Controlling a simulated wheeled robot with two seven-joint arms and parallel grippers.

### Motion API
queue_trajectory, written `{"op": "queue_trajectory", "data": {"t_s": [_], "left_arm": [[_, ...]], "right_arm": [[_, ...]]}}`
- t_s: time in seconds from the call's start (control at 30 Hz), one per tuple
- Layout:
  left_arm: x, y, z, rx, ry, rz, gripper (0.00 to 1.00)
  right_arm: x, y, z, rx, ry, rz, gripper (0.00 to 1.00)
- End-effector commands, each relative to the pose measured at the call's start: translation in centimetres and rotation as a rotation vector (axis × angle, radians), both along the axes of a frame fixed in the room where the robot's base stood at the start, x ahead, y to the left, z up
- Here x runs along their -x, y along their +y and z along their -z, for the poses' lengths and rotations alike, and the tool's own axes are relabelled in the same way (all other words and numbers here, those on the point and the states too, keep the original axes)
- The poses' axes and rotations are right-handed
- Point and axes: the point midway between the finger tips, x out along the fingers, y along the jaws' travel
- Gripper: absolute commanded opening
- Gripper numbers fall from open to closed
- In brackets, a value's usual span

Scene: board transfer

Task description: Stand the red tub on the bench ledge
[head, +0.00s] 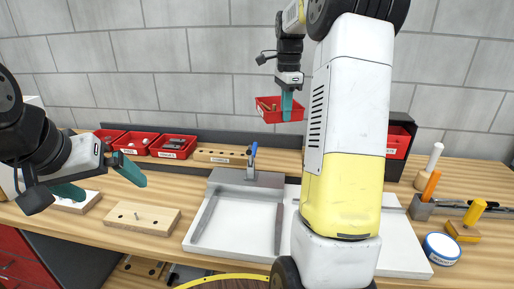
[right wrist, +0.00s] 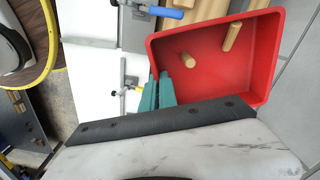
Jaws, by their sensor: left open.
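The red tub (head: 270,107) is in the air above the back of the bench, in front of the grey wall. My right gripper (head: 287,104) is shut on its wall. In the right wrist view the tub (right wrist: 258,62) holds wooden dowels (right wrist: 231,36), and the teal fingers (right wrist: 164,90) are at its edge. The dark ledge (head: 218,136) runs along the back of the bench below the tub.
Several red bins (head: 174,146) stand at the back left, beside a drilled wooden strip (head: 220,153). A white tray (head: 230,220) with a blue-handled clamp (head: 253,152) fills the middle.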

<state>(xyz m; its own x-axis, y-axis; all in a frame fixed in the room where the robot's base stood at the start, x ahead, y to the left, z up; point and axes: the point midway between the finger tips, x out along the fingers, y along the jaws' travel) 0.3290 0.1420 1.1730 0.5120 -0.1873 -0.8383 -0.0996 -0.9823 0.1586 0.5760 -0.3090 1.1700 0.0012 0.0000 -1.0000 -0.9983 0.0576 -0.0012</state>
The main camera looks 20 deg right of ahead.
Motion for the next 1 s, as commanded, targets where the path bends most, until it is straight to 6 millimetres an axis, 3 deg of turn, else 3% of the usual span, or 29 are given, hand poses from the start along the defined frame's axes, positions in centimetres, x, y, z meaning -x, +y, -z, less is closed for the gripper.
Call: {"op": "queue_trajectory", "data": {"t_s": [0.3,0.53,0.7,1.0], "left_arm": [[0.0,0.0,0.0,0.000,0.000,0.000,1.00],[0.0,0.0,0.0,0.000,0.000,0.000,1.00],[0.0,0.0,0.0,0.000,0.000,0.000,1.00],[0.0,0.0,0.0,0.000,0.000,0.000,1.00]], "right_arm": [[0.1,0.0,5.1,-0.001,0.003,0.000,0.00],[0.0,0.0,7.0,-0.001,0.002,0.000,0.00],[0.1,0.0,9.5,0.000,0.002,0.000,0.00],[0.0,0.0,9.9,0.000,0.000,0.000,0.00]]}}
